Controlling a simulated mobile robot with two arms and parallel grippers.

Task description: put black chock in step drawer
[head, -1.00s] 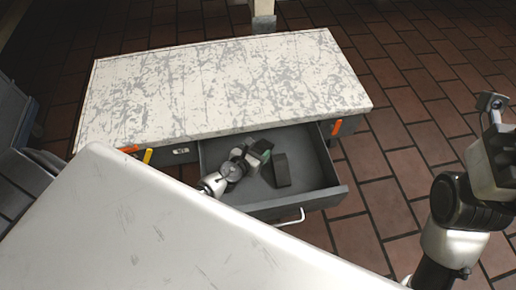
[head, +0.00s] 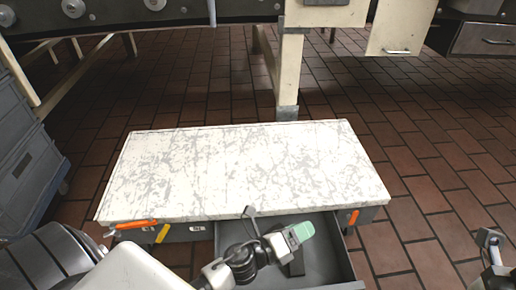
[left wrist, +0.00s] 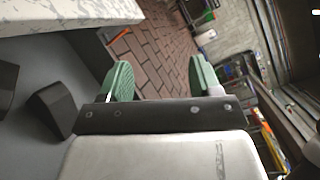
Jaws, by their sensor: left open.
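The step (head: 245,170), a low unit with a worn white top, has its grey drawer (head: 330,262) pulled open at the front. A black chock (head: 295,268) lies on the drawer floor, partly hidden by my left gripper. In the left wrist view the dark block (left wrist: 55,108) sits at left, outside the jaws. My left gripper (head: 301,232) is over the drawer; its green fingers are apart and empty in the left wrist view (left wrist: 160,78). My right gripper (head: 492,258) is at the right edge, its fingers not clear.
Orange and yellow handles (head: 137,224) are on the step's front left, another orange one (head: 353,217) at right. Grey crates (head: 30,165) stand at left. A cream frame leg (head: 288,75) stands behind the step. Brick floor is open at right.

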